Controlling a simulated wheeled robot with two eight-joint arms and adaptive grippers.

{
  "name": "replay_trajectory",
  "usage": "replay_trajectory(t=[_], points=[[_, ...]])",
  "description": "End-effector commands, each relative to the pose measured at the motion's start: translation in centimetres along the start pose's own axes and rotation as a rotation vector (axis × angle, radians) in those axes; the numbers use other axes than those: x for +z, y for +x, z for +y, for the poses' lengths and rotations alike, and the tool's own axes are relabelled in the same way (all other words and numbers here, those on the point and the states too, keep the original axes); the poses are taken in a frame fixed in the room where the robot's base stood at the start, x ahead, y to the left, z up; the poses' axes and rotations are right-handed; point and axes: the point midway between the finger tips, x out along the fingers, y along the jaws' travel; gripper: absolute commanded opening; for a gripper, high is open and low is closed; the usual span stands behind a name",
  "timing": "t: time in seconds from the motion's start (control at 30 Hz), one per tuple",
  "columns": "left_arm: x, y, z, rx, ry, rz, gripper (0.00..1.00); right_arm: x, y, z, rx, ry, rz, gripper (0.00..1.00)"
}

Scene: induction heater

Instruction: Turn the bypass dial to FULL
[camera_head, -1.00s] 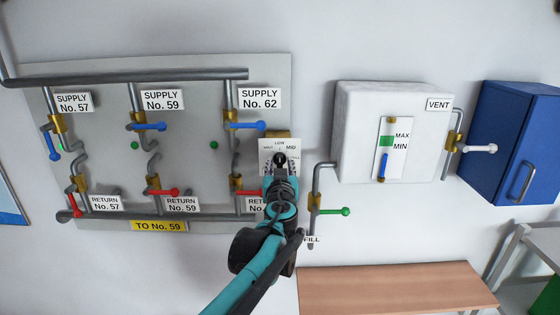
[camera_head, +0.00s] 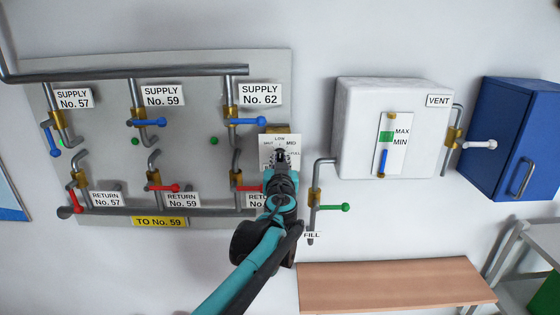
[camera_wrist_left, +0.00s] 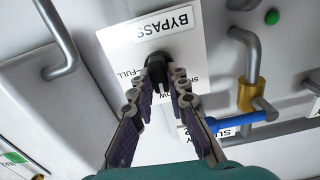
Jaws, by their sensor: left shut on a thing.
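The bypass dial is a small black knob (camera_wrist_left: 157,62) on a white plate (camera_head: 268,142) at the right end of the pipe panel. The plate also shows in the left wrist view (camera_wrist_left: 112,48), headed BYPASS, with FULL printed on the left there. In the head view, FULL is at the right of the plate. My left gripper (camera_wrist_left: 163,76) reaches up from below, its fingertips closed around the knob; it also shows in the head view (camera_head: 281,157). The fingers hide part of the knob and scale, so I cannot tell where it points. My right gripper is out of view.
A blue valve handle (camera_head: 246,122) sits just left of the dial plate, and a red handle (camera_head: 248,188) is below left. The FILL pipe with a green handle (camera_head: 333,208) stands to the right. A white tank (camera_head: 352,125) and brown bench top (camera_head: 395,285) are further right.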

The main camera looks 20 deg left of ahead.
Motion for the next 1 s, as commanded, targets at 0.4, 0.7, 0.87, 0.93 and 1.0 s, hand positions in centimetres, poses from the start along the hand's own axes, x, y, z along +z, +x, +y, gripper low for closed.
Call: replay_trajectory(t=[0.4,0.7,0.87,0.93,1.0], points=[[0.1,0.0,0.2,0.000,0.320,0.000,0.00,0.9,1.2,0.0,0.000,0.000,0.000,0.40],[0.1,0.0,0.3,0.000,0.605,0.001,0.00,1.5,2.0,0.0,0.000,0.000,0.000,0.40],[0.2,0.0,0.3,0.000,0.757,0.001,0.00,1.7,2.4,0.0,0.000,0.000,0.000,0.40],[0.2,0.0,0.3,0.000,0.824,0.001,0.00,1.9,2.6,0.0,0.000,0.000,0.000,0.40],[0.2,0.0,0.3,0.000,0.890,0.001,0.00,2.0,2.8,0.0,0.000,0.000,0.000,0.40]])
